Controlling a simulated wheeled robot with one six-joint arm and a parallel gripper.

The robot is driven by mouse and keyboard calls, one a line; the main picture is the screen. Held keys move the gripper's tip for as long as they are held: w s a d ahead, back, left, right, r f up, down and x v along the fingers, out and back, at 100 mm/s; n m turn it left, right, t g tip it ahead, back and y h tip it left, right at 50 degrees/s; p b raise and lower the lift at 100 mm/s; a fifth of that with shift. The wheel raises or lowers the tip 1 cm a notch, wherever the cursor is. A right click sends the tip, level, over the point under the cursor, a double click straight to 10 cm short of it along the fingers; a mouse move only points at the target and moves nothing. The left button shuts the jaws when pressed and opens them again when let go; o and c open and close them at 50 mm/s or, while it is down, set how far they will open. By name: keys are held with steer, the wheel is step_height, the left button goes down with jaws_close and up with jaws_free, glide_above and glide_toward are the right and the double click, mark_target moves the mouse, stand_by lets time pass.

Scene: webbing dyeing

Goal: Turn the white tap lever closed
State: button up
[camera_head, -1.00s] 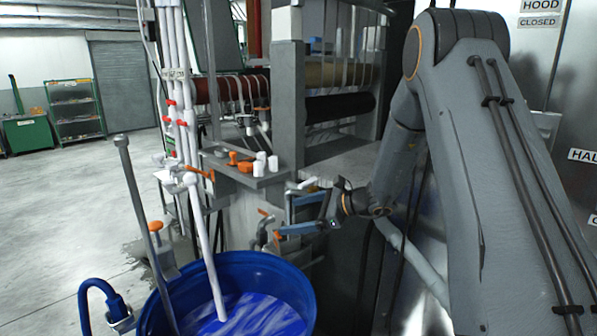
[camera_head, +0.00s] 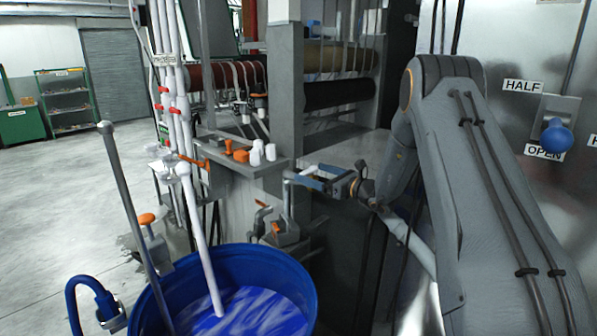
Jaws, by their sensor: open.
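My gripper (camera_head: 298,178) has blue fingers and is open, in the middle of the view, just right of the grey bench's front corner. A small white lever-like piece (camera_head: 309,171) shows close to the fingers. I cannot tell whether they touch it or whether it lies between them. Other white parts are a tap fitting (camera_head: 180,169) on the white pipes at left and short white knobs (camera_head: 270,152) on the bench top. Which white piece is the tap lever is hard to tell at this size.
A blue barrel (camera_head: 232,258) of blue liquid stands below left, with a white pipe (camera_head: 205,245) dipping in. A grey fitting with orange parts (camera_head: 285,232) is below my gripper. Rollers (camera_head: 338,93) stand behind. A metal panel with a blue-knobbed lever (camera_head: 556,138) is at right.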

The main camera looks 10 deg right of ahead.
steer(key=p+x, duration=0.2)
steer(key=x, duration=0.5)
steer(key=shift+w+a, duration=0.1)
steer(key=shift+w, duration=0.05)
